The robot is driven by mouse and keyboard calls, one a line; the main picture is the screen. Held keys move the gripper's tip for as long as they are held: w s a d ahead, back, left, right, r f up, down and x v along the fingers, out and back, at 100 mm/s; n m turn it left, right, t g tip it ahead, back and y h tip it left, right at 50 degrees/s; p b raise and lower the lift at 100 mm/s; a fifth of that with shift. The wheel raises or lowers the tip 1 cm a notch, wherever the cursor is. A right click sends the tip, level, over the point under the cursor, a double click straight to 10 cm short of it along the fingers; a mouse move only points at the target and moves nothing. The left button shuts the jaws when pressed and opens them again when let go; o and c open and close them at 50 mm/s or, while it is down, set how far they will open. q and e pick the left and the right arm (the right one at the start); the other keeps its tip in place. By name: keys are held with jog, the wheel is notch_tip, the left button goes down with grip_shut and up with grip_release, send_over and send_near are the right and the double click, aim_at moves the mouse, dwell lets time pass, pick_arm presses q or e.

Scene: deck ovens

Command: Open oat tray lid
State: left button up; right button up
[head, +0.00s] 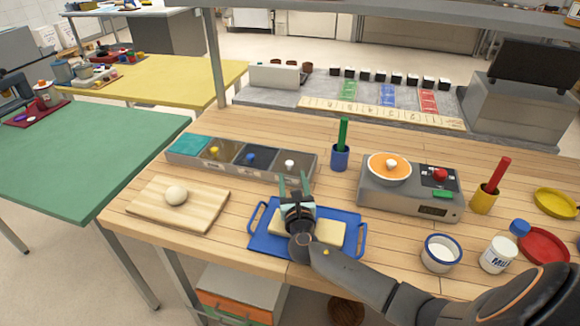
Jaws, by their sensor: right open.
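A long grey ingredient tray (210,164) stands on the wooden table. It has a teal section at its left end, then dark lids with a yellow knob (214,152), a blue knob (250,158) and a white knob (289,165). I cannot read any label that marks the oat lid. All three knobbed lids look closed. My right gripper (293,182) is open, with its fingers pointing toward the white-knobbed section, just in front of it. Nothing shows between the fingers. I cannot tell whether they touch the tray. My left gripper is not in view.
A blue tray (263,241) with pale slabs lies under my right gripper. A cutting board (150,208) with a dough ball (176,195) is at left. A blue cup (340,157) and a scale (405,202) with an orange bowl (389,165) stand to the right.

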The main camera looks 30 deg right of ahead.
aim_at(290, 166)
jog(key=x, duration=0.5)
jog(key=shift+w+d, duration=0.1)
jog(key=shift+w, duration=0.25)
grip_shut()
dwell(1.2)
